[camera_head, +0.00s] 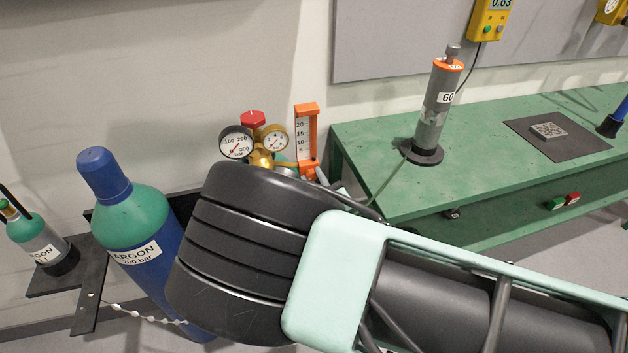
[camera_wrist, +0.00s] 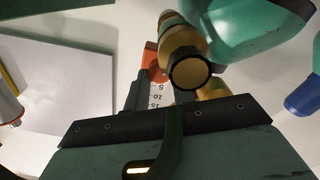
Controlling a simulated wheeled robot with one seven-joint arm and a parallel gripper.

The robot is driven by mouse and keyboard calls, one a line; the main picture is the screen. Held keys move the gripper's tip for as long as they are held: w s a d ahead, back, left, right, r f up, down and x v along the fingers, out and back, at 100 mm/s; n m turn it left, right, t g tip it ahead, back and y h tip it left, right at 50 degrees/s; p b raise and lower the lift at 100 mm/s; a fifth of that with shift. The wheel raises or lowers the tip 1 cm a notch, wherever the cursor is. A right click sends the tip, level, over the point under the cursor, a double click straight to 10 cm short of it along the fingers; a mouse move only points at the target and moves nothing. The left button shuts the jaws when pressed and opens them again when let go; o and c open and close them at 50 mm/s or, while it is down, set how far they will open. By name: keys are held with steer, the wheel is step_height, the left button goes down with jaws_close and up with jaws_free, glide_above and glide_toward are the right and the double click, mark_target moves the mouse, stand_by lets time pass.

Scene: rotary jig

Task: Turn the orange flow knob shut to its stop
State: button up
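The flow meter (camera_head: 306,135) has an orange frame and a white numbered scale, and stands upright beside the gauges in the head view. Orange (camera_head: 309,170) also shows at its lower end, just above my arm; I cannot make out the knob's shape or angle. In the wrist view an orange part (camera_wrist: 151,58) and the numbered scale (camera_wrist: 157,92) show beyond my gripper (camera_wrist: 160,118), partly hidden by it. My wrist covers the gripper in the head view. The finger gap and any contact with the knob are not clear.
A brass regulator with two gauges (camera_head: 236,143) and a red cap (camera_head: 253,119) sits next to the flow meter. A blue-green argon cylinder (camera_head: 137,215) stands left. A green bench (camera_head: 385,150) bears a grey cylinder (camera_head: 435,105). A dark-ended brass fitting (camera_wrist: 188,72) is close ahead.

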steer(key=shift+c, duration=0.7)
steer(key=shift+m, duration=0.3)
steer(key=m+b, duration=0.2)
steer(key=shift+f+m, duration=0.1)
steer(key=shift+m, duration=0.2)
steer(key=m+b, duration=0.3)
steer(key=shift+d+f+m, duration=0.1)
steer(key=shift+d+m, duration=0.05)
steer(key=shift+m, duration=0.15)
steer(key=m+b, duration=0.5)
steer(key=b, duration=0.1)
steer(key=shift+m+b, duration=1)
steer(key=shift+b, duration=0.05)
